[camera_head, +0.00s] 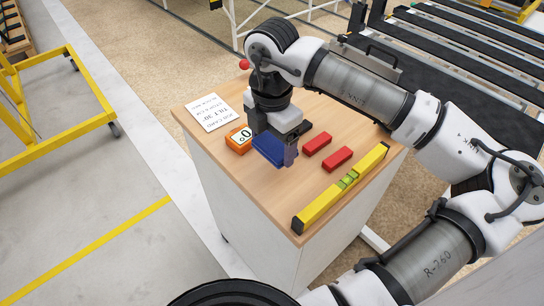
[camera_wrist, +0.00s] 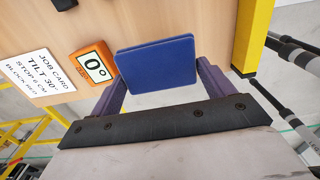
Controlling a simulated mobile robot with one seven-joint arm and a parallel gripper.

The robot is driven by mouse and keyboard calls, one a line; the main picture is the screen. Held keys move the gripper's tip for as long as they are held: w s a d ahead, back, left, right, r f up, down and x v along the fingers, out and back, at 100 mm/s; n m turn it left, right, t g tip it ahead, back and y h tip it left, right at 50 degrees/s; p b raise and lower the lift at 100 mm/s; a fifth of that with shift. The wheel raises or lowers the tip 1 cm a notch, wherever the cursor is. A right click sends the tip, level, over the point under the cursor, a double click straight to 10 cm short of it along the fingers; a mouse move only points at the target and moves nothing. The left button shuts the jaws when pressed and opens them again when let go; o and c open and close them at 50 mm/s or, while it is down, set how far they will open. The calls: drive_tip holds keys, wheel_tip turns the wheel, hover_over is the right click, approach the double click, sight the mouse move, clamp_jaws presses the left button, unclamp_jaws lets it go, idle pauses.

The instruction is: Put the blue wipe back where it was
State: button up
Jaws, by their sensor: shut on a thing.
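The blue wipe (camera_head: 269,149) is a flat, dark blue rectangular pad. My gripper (camera_head: 288,152) is shut on it and holds it over the left middle part of the wooden tabletop (camera_head: 262,192). In the wrist view the blue wipe (camera_wrist: 157,60) sits between the two purple fingers of my gripper (camera_wrist: 160,82). In the head view it looks tilted. I cannot tell clearly whether its lower edge touches the tabletop.
An orange gauge (camera_head: 239,139) reading 0° stands close left of the wipe. A white job card (camera_head: 212,112) lies at the table's left corner. Two red blocks (camera_head: 317,143) (camera_head: 337,159) lie to the right. A yellow level (camera_head: 341,189) lies along the near right edge.

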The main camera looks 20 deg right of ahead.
sight(272, 172)
drive_tip(key=shift+f+p, duration=0.45)
drive_tip(key=shift+f, duration=2.75)
drive_tip(key=shift+f, duration=0.2)
drive_tip(key=o, duration=0.9)
drive_tip(key=shift+r, duration=0.1)
drive_tip(key=shift+r, duration=0.3)
wheel_tip(272, 172, up, 12)
drive_tip(key=shift+f+b, duration=0.15)
drive_tip(key=shift+b, duration=0.8)
